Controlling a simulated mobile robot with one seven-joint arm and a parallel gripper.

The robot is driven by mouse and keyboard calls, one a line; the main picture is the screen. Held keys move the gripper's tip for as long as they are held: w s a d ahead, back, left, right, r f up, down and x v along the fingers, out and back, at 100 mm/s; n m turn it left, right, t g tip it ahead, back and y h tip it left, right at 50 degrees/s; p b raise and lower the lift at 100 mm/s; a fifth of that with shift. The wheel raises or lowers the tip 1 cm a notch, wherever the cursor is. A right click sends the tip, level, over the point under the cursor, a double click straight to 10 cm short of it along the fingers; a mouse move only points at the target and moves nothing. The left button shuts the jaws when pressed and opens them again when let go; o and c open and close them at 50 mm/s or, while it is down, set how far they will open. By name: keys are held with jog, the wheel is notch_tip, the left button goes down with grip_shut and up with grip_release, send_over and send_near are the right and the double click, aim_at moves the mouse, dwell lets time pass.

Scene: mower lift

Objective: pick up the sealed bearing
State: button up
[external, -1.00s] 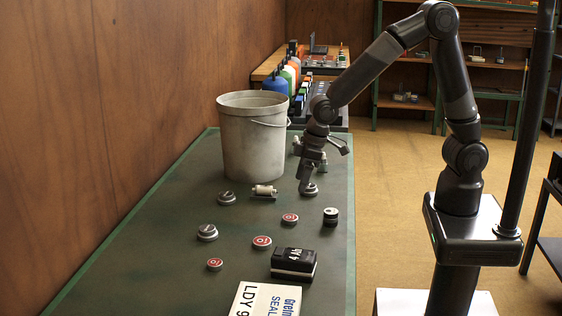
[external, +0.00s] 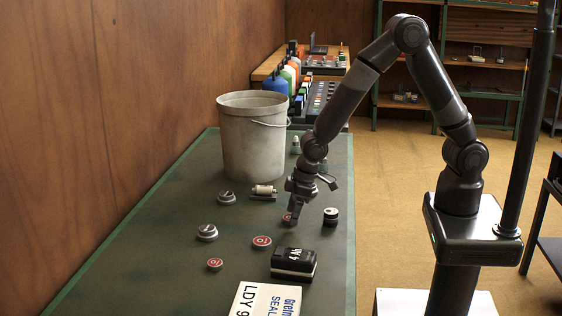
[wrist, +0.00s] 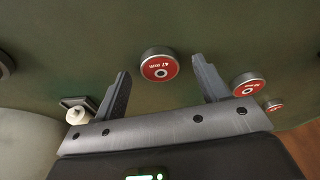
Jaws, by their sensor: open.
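Three sealed bearings with red faces and metal rims lie flat on the dark green bench (external: 150,270). The nearest to my gripper (external: 295,221) is a red bearing (external: 287,219), partly hidden by the fingers in the external view. In the wrist view this bearing (wrist: 160,67) shows "47 mm" and appears between the spread fingertips of my open, empty gripper (wrist: 160,72). I cannot tell the height left between them. A second red bearing (external: 262,242) and a third (external: 215,265) lie nearer the camera; they also show at right in the wrist view.
Grey round parts (external: 226,198) (external: 207,232) lie left. A roller on a bracket (external: 263,191) and a bucket (external: 253,140) stand behind. A dark cylinder (external: 331,217), a black block (external: 293,264) and a printed white box (external: 265,299) are to the right and front.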

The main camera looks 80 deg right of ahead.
jog(key=shift+w+f, duration=0.1)
jog(key=shift+f, duration=0.25)
jog(key=c, duration=1.1)
jog(key=shift+r, duration=0.1)
